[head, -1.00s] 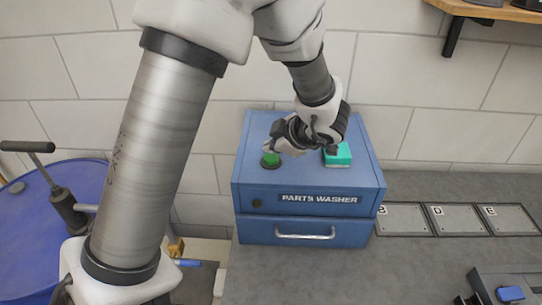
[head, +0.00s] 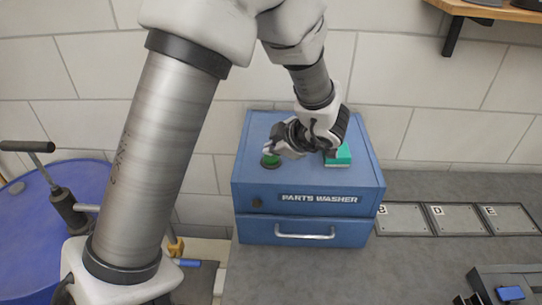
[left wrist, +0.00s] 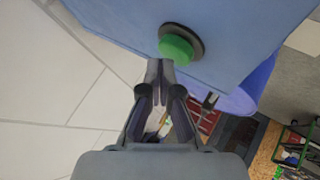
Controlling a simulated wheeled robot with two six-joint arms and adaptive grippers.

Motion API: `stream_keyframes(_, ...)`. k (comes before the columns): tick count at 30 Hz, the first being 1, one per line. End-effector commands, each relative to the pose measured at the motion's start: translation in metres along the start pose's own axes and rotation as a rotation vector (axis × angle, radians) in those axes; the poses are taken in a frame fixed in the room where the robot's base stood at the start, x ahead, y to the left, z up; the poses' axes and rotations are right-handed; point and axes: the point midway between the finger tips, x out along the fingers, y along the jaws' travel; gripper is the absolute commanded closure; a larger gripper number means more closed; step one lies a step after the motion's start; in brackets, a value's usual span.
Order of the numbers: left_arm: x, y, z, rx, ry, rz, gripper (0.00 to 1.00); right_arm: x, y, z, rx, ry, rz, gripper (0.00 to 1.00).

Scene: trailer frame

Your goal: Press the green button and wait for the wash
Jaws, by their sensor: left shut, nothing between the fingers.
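The blue parts washer (head: 255,185) stands on the grey bench against the wall. Its green button (head: 270,163) is a round cap in a dark ring at the left of the lid, partly covered by my gripper. My left gripper (head: 272,150) is shut and empty, its tips right at the button. In the left wrist view, the closed fingertips (left wrist: 160,66) lie close beside the lower edge of the green button (left wrist: 176,47). I cannot tell whether they touch it. My right gripper is out of view.
A teal block (head: 340,157) sits on the lid, right of my gripper. A small dark round spot (head: 257,203) is on the washer's front. Lettered plates (head: 452,219) lie on the bench to the right. A blue drum (head: 35,245) stands at the left.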

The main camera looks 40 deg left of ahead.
Motion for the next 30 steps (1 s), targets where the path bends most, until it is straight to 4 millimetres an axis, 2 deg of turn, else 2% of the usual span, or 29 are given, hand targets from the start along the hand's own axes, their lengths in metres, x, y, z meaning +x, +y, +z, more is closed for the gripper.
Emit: stream_keyframes(30, 0.0064, -0.0048, 0.0046, 0.001, 0.0, -0.001, 1.0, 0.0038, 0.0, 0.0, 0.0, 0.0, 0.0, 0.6)
